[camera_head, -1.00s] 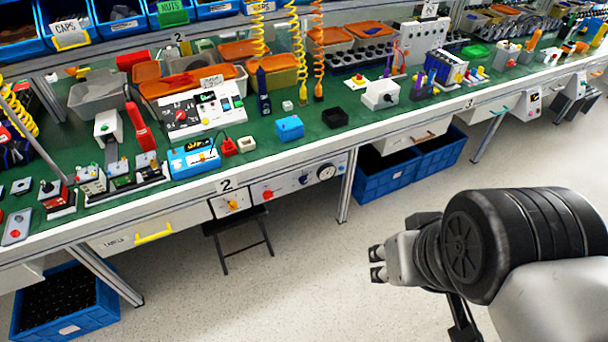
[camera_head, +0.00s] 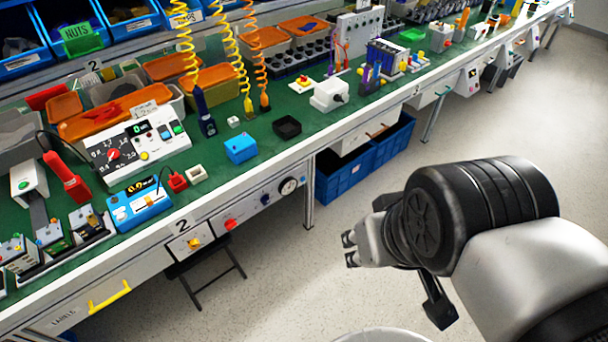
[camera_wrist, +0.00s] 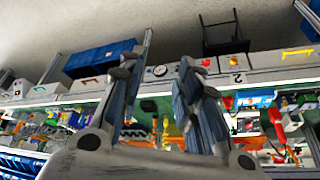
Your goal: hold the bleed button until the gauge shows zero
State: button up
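The round gauge (camera_head: 289,186) is set in the pale front panel (camera_head: 251,210) below the bench edge, at the panel's right end. Its needle is too small to read. A small knob or button (camera_head: 266,199) sits left of it, then a red knob (camera_head: 230,224) and a yellow knob (camera_head: 193,243). I cannot tell which is the bleed button. My gripper (camera_head: 349,249) is right of and below the panel, apart from it, over open floor. In the wrist view my gripper (camera_wrist: 160,58) is open and empty, and the gauge (camera_wrist: 160,71) shows between the fingers.
A black folding stool (camera_head: 208,268) stands under the bench below the panel. Blue crates (camera_head: 345,178) stand under the bench right of a metal leg (camera_head: 309,190). Devices and bins crowd the green bench top (camera_head: 270,160). The floor (camera_head: 290,290) in front is clear.

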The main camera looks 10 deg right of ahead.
jog(key=shift+w, duration=0.2)
jog(key=shift+s, duration=0.1)
jog(key=shift+c, duration=0.8)
grip_shut()
dwell(0.6)
